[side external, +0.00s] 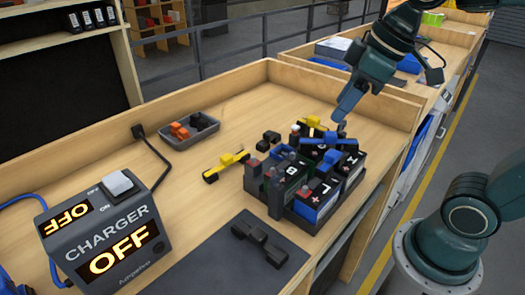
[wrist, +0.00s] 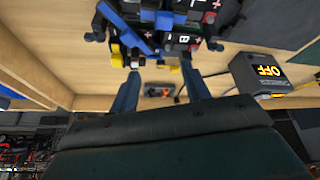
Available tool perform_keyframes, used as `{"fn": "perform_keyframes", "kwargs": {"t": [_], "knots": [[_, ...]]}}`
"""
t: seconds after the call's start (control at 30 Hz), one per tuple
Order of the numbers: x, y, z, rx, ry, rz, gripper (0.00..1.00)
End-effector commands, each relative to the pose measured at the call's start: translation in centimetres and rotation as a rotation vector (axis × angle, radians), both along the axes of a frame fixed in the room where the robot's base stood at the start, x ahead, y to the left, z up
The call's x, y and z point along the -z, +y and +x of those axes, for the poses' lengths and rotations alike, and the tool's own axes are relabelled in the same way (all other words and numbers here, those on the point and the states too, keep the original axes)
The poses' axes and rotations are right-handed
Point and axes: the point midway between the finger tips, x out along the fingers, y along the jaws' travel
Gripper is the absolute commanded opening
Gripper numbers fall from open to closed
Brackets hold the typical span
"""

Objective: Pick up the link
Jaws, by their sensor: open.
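Several link-like bars are in view, and I cannot tell which one the task means. A black link (side external: 260,243) lies on the dark mat near the front in the side view. A yellow link (side external: 228,165) with black ends lies on the bench left of the batteries. Blue links (side external: 325,139) lie across the tops of the black batteries (side external: 318,199); a blue bar also shows in the wrist view (wrist: 138,38). My gripper (side external: 340,119) is open and empty, raised above the bench behind the batteries. Its two fingers (wrist: 160,68) are apart in the wrist view.
A grey charger (side external: 110,238) reading OFF stands at the front left with a cable behind it. A grey tray (side external: 190,131) holds orange and black pieces. A dark mat (side external: 205,268) lies in front. Wooden walls edge the bench (side external: 345,88).

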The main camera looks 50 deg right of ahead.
Motion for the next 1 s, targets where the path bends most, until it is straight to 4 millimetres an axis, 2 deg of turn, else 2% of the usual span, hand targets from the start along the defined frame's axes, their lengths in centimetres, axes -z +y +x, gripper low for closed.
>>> {"fn": "perform_keyframes", "kwargs": {"t": [0.03,0.27,0.47,0.77,1.0], "knots": [[-0.2,0.3,1.1,-0.044,0.012,-0.003,0.47],[-0.7,1.8,5.7,-0.268,0.041,-0.019,0.47],[-0.3,2.9,9.7,-0.465,0.058,-0.025,0.47],[1.5,4.0,15.4,-0.759,0.067,-0.022,0.47],[4.0,4.5,19.3,-0.987,0.061,-0.009,0.47]]}}
